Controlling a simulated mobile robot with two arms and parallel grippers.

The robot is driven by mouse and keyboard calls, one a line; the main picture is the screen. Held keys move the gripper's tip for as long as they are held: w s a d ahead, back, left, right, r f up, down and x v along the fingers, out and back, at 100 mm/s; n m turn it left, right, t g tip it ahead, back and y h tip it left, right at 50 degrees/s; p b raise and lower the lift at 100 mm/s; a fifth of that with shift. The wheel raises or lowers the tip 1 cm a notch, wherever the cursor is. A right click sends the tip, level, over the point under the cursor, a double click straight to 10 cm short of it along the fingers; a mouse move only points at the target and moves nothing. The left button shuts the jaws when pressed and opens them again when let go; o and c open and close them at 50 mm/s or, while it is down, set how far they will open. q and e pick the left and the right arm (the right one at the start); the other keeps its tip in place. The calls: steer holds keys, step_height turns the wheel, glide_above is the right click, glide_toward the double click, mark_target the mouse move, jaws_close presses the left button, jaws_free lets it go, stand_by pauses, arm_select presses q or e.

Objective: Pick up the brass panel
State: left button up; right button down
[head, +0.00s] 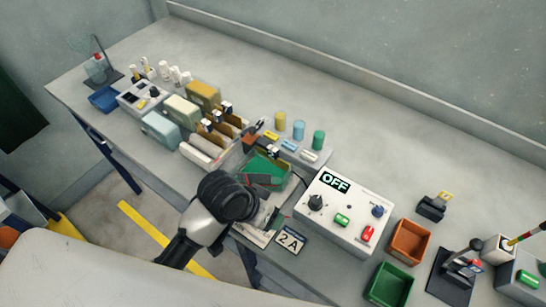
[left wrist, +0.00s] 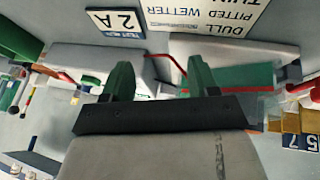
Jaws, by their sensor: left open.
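A small yellow plate (head: 446,196) stands in a black block (head: 431,208) on the right of the bench in the head view. It looks like the brass panel, but it is too small to be sure. My left gripper (head: 268,214) is above the bench's front edge, beside the clear tank with green in it (head: 266,168) and well left of the yellow plate. In the left wrist view, my left gripper (left wrist: 160,78) has its two green fingers apart, with nothing clearly held between them. My right gripper is not in view.
A white control box (head: 343,212) reading OFF stands right of my left gripper, near a 2A sign (head: 290,240). Orange (head: 410,241) and green (head: 389,285) bins stand farther right. Coloured blocks and cylinders crowd the left half. The back of the bench is clear.

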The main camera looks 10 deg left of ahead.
arm_select(q)
steer(key=w+d+r+m+g, duration=0.1)
steer(key=w+d+r+m, duration=0.1)
steer(key=w+d+r, duration=0.25)
step_height(320, 180, up, 10)
steer(key=r+n+g+y, duration=0.1)
steer(key=n+g+y, duration=0.1)
steer(key=y, duration=0.2)
glide_above(273, 147)
steer(key=s, duration=0.1)
step_height(273, 147, down, 6)
steer(key=shift+d+r+p, duration=0.1)
steer(key=shift+r+p, duration=0.05)
steer(key=shift+p, duration=0.45)
steer(key=f, duration=0.1)
steer(key=f+p, duration=0.1)
steer(key=f, duration=0.1)
steer(key=w+f, duration=0.1)
steer(key=f, duration=0.1)
steer(key=shift+f+p, duration=0.1)
steer(key=shift+p, duration=0.3)
steer(key=c, duration=1)
steer(key=shift+c, duration=0.2)
